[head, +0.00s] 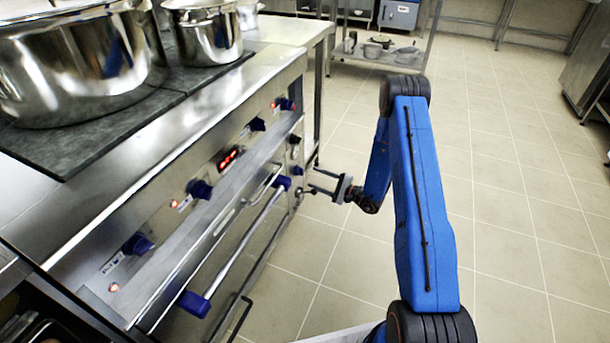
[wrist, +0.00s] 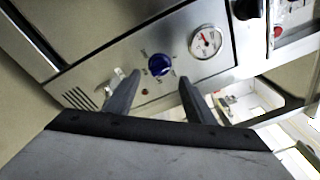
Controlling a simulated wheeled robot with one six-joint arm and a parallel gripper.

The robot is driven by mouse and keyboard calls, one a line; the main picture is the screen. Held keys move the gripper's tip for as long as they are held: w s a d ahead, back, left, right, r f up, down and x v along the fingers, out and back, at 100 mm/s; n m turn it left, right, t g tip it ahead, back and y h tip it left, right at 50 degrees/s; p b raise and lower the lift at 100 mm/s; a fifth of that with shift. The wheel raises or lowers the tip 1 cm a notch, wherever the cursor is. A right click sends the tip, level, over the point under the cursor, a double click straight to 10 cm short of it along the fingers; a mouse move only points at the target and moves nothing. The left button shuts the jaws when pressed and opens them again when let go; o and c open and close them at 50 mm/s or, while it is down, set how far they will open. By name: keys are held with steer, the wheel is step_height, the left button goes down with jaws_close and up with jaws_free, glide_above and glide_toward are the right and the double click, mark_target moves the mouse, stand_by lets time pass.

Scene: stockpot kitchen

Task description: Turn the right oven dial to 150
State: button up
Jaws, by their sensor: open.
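The right oven dial is a round blue knob (wrist: 160,65) on the narrow steel panel at the oven's right end. It shows small in the head view (head: 297,170). Marks ring it, but its numbers and pointer are too small to read. My gripper (head: 314,182) is open and empty, just off this panel. In the wrist view its two dark fingertips (wrist: 159,81) stand on either side of the dial, slightly below it in the picture. I cannot tell how much depth lies between them and the dial; no contact is visible.
A round gauge with a red needle (wrist: 206,41) sits beside the dial, and a metal latch (wrist: 116,90) on its other side. The oven door's handle bar (head: 240,252) juts out nearby. Pots (head: 205,32) stand on the cooktop. The tiled floor (head: 500,220) at right is clear.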

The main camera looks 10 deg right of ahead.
mark_target(300, 172)
steer(key=x, duration=0.6)
steer(key=shift+w+a, duration=0.1)
steer(key=shift+a, duration=0.05)
steer(key=shift+c, duration=0.6)
steer(key=c, duration=0.9)
